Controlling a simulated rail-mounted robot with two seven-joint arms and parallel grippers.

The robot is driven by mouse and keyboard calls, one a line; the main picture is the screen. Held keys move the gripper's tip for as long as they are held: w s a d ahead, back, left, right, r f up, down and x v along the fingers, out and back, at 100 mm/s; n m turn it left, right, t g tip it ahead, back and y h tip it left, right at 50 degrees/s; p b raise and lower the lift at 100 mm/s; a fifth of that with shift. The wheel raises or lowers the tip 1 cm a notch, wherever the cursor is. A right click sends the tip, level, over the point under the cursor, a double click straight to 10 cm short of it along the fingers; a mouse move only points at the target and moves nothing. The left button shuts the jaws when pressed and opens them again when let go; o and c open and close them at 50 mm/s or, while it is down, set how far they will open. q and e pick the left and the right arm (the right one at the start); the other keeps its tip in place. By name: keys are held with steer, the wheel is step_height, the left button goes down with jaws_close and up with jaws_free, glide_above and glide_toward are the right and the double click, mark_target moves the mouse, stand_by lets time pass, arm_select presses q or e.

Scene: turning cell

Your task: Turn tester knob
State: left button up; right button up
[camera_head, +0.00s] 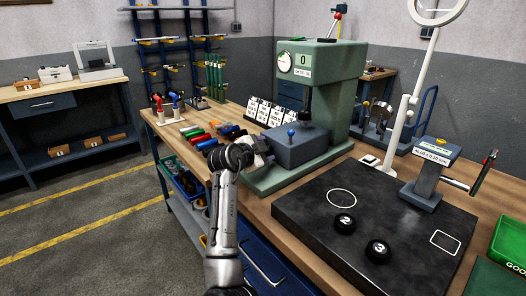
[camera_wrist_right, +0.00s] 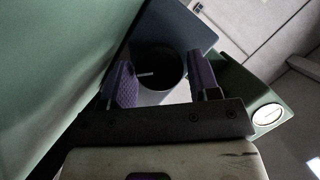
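In the right wrist view, the purple-padded fingers of this gripper (camera_wrist_right: 163,80) are apart, one on each side of a dark round knob (camera_wrist_right: 160,62) with a white mark. I cannot tell whether they touch it. My left gripper is not in view.
Coloured handled tools (camera_head: 215,137) lie left of the tester, with white label cards (camera_head: 265,110) behind them. A dark mat (camera_head: 375,225) with pucks "2" (camera_head: 345,223) and "3" (camera_head: 378,250) lies to the right. A lamp stand (camera_head: 407,105) and green bin (camera_head: 511,240) stand farther right.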

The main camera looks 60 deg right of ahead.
steer(key=shift+o, duration=1.1)
steer(key=shift+a, duration=0.1)
steer(key=shift+a+r, duration=0.15)
steer(key=shift+a, duration=0.2)
steer(key=p+v, duration=0.3)
steer(key=v, duration=0.9)
steer(key=shift+a+p, duration=0.35)
steer(key=shift+a, duration=0.1)
